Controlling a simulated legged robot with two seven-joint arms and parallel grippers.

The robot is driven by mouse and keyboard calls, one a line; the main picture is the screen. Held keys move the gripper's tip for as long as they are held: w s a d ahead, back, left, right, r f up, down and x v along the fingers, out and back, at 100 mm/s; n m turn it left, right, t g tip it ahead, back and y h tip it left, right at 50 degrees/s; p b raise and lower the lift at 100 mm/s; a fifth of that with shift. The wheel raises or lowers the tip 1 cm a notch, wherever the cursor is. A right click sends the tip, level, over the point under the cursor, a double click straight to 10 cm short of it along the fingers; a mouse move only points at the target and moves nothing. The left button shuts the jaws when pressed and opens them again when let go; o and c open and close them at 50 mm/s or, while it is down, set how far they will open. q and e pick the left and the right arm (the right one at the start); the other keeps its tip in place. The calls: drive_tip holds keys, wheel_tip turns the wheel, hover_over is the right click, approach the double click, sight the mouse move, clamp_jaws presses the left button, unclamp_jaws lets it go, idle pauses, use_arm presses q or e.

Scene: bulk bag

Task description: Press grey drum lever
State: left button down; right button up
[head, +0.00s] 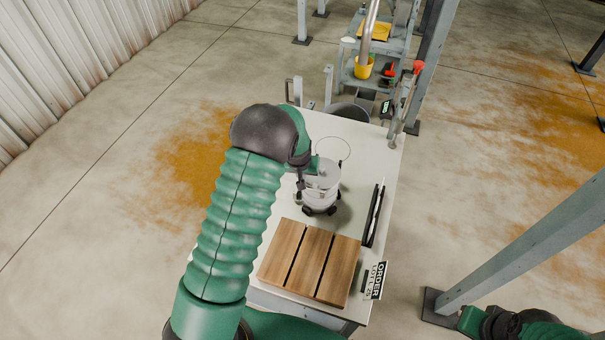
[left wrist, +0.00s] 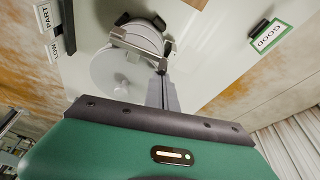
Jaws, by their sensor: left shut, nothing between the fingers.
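A pale grey drum (head: 322,196) stands upright on dark feet on the white table. It also shows in the left wrist view (left wrist: 146,33), with a metal bar (left wrist: 142,47) across its side and a round pale disc (left wrist: 113,70) beside it. I cannot tell for certain which part is the lever. My left gripper (head: 303,184) is at the drum's left side in the head view, partly hidden by my arm. In the left wrist view its fingers (left wrist: 162,72) are shut and empty, with the tips at the bar's end; contact is unclear. My right gripper is out of view.
A slatted wooden board (head: 312,262) lies at the table's near end. A black tray (head: 373,215) lies right of the drum. A dark grey bin (head: 349,112) and a red-knobbed post (head: 418,67) stand at the far end. A green-framed GOOD sign (left wrist: 269,36) is near the table edge.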

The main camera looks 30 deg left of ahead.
use_arm(q)
drive_tip(key=shift+s+n, duration=0.25)
drive_tip(key=shift+n, duration=0.15)
drive_tip(key=shift+s+d+n+y, duration=0.2)
drive_tip(key=shift+s+n+y, duration=0.1)
drive_tip(key=shift+s+n, duration=0.4)
drive_tip(key=shift+w, duration=0.15)
drive_tip(key=shift+w, duration=0.85)
drive_tip(key=shift+a, duration=0.1)
